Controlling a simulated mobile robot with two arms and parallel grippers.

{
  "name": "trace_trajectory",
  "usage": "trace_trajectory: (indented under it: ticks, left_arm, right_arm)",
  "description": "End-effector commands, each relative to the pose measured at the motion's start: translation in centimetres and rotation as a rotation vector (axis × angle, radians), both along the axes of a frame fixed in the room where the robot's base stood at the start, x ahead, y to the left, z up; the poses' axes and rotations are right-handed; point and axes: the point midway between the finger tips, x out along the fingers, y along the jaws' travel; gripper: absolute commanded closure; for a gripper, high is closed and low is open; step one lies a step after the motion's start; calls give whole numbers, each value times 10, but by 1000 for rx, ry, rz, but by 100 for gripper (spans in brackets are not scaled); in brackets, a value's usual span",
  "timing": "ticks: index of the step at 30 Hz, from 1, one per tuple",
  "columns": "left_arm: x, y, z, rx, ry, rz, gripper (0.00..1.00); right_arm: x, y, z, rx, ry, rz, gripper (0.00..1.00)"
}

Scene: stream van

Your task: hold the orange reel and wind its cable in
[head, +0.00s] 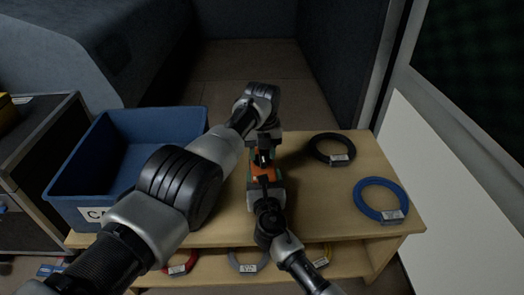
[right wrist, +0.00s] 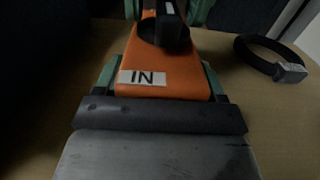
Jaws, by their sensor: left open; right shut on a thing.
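The orange reel (head: 262,170) is over the wooden table top, mostly covered by my arms in the head view. My right gripper (head: 264,187) is shut on the reel from the near side, with green parts on both sides of the orange body. My left gripper (head: 263,153) is open and points down at the reel's far end. A dark knob-like part (right wrist: 164,30) stands over the orange face; I cannot tell whether it is a crank or a fingertip. No cable of the reel is visible.
A blue crate (head: 170,115) stands on the left of the table. A black cable coil (head: 318,158) and a blue cable coil (head: 358,198) lie on the right. Red (head: 166,270), grey (head: 233,262) and yellow (head: 328,249) coils are on the lower shelf. A white panel borders the right side.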

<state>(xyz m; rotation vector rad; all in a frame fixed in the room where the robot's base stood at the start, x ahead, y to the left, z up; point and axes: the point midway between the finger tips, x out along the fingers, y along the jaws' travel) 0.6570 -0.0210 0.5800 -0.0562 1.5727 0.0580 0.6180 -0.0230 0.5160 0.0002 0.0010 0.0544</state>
Motion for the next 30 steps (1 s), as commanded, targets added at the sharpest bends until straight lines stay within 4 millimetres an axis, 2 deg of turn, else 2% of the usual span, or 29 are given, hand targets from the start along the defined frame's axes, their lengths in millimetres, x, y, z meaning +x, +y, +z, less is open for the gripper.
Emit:
trace_trajectory:
  ticks: [4,7,15,21,30]
  left_arm:
    - [0,-1,7,-2,-1,-1,56]
    - [1,-1,20,-2,-3,-1,56]
    - [1,0,79,-1,-4,0,56]
    - [1,0,109,0,-1,0,56]
    - [1,0,120,0,1,0,56]
  right_arm:
    - [1,0,2,0,-3,0,58]
    - [1,0,2,0,-3,0,58]
    - [1,0,2,0,-3,0,58]
    - [1,0,1,0,-3,0,58]
    - [1,0,2,0,-3,0,58]
